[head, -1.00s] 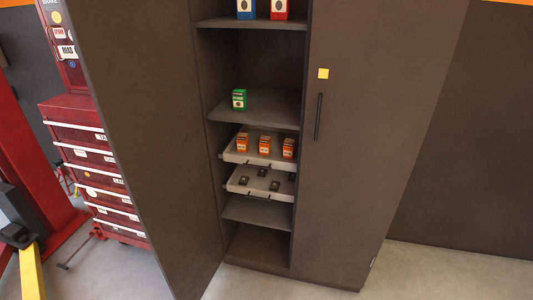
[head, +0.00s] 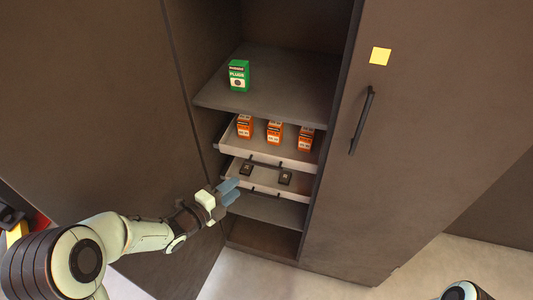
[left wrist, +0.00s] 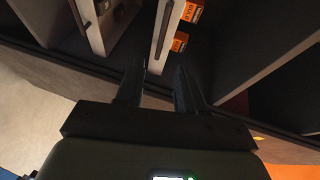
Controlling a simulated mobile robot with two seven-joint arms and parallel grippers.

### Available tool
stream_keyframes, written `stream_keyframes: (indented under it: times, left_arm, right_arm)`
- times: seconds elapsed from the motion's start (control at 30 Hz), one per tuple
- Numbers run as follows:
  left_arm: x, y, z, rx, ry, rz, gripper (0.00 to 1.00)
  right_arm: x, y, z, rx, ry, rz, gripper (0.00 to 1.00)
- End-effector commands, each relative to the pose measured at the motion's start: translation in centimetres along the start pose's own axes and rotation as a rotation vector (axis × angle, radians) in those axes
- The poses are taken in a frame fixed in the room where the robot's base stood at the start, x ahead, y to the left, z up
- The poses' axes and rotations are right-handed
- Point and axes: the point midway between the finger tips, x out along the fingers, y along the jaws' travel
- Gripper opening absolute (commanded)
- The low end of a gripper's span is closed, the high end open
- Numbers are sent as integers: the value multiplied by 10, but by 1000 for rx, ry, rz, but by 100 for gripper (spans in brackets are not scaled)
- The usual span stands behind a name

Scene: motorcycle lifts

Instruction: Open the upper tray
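The upper tray (head: 290,160) is a pale, shallow tray with a dark handle bar on its front, holding orange boxes, inside the open cabinet. In the left wrist view the upper tray (left wrist: 160,45) shows turned on its side, beyond the fingertips. My left gripper (head: 233,191) is in front of the cabinet, at the left, low near the lower tray (head: 300,189). In the left wrist view its two dark fingers (left wrist: 155,82) stand apart with nothing seen held between them. I cannot tell whether they touch the tray. My right gripper is out of view.
The open left door (head: 100,100) stands beside my left arm. The right door (head: 420,150) is shut, with a dark handle (head: 362,120). A green box (head: 238,75) stands on the shelf above the trays. Dark small parts (head: 285,178) lie in the lower tray.

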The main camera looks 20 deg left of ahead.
Motion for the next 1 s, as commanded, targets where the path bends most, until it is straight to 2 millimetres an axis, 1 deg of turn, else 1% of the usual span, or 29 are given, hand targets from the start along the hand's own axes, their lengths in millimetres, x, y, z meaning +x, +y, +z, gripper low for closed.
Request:
stream_keyframes:
  times: [0.07,0.17,0.27,0.5,0.7,0.83,1.0]
  left_arm:
    - [2,-2,0,11,4,-4,38]
    - [13,-2,0,13,5,-5,38]
    - [30,-1,-1,11,6,-4,38]
    - [82,-1,-1,11,5,-4,38]
    - [116,-1,-1,9,3,-3,38]
    - [128,-2,0,10,2,-4,38]
    - [133,-2,0,9,1,-3,38]
  right_arm:
    - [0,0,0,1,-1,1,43]
    - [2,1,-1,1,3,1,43]
    - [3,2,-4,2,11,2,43]
    - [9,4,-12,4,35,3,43]
    - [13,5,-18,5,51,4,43]
    - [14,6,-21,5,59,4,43]
    - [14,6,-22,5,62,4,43]
